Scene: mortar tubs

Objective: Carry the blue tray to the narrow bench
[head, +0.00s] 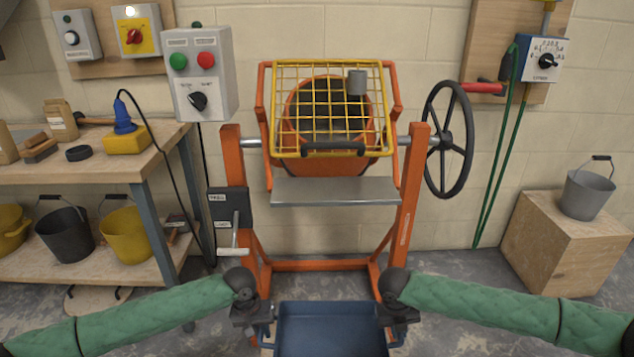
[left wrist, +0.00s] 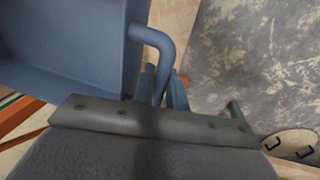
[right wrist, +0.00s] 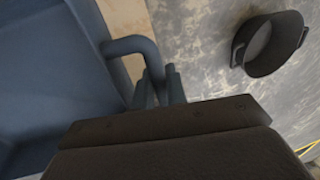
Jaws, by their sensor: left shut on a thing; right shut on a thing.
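The blue tray (head: 331,325) is at the bottom middle of the head view, in front of the orange mixer. Its inside looks empty as far as it shows; its near end is cut off by the frame. My left gripper (head: 254,318) is shut on the tray's left handle, a bent blue bar that shows in the left wrist view (left wrist: 160,50). My right gripper (head: 397,318) is shut on the right handle, which shows in the right wrist view (right wrist: 135,45). The tray's walls show beside both grippers. I cannot make out the narrow bench for certain in any view.
The orange mixer (head: 410,200) with a yellow grid guard and black handwheel (head: 449,140) stands straight ahead. A wooden workbench (head: 100,165) with tubs below is at left. A wooden box (head: 560,245) with a grey bucket (head: 587,190) is at right. A dark tub (right wrist: 270,45) stands on the floor.

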